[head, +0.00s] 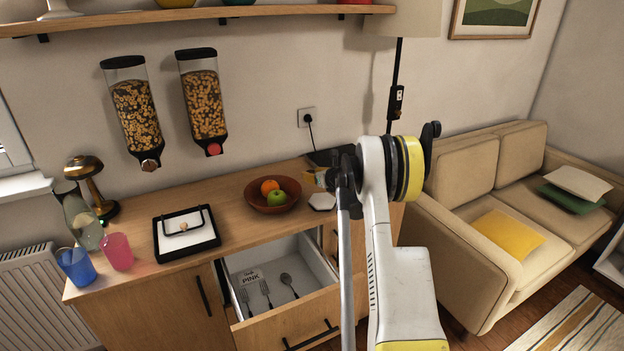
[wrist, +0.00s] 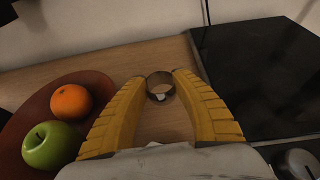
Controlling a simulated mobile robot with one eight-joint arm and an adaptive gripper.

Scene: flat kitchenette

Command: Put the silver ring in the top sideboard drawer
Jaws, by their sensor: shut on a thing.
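The silver ring (wrist: 160,76) is between the yellow fingertips of my gripper (wrist: 160,84) in the wrist view, with a small pale spot on its near side. My gripper is shut on it, above or at the wooden sideboard top; the exact height cannot be told. In the head view my arm hides most of the gripper, and I cannot make out the ring. The top sideboard drawer (head: 305,311) is pulled open.
A bowl (head: 256,200) with an orange and a green apple stands left of my gripper. A black hob-like slab (wrist: 260,85) lies to its right. A black tray (head: 185,249), cups, a bottle and a lamp stand further left. A sofa (head: 480,230) is at right.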

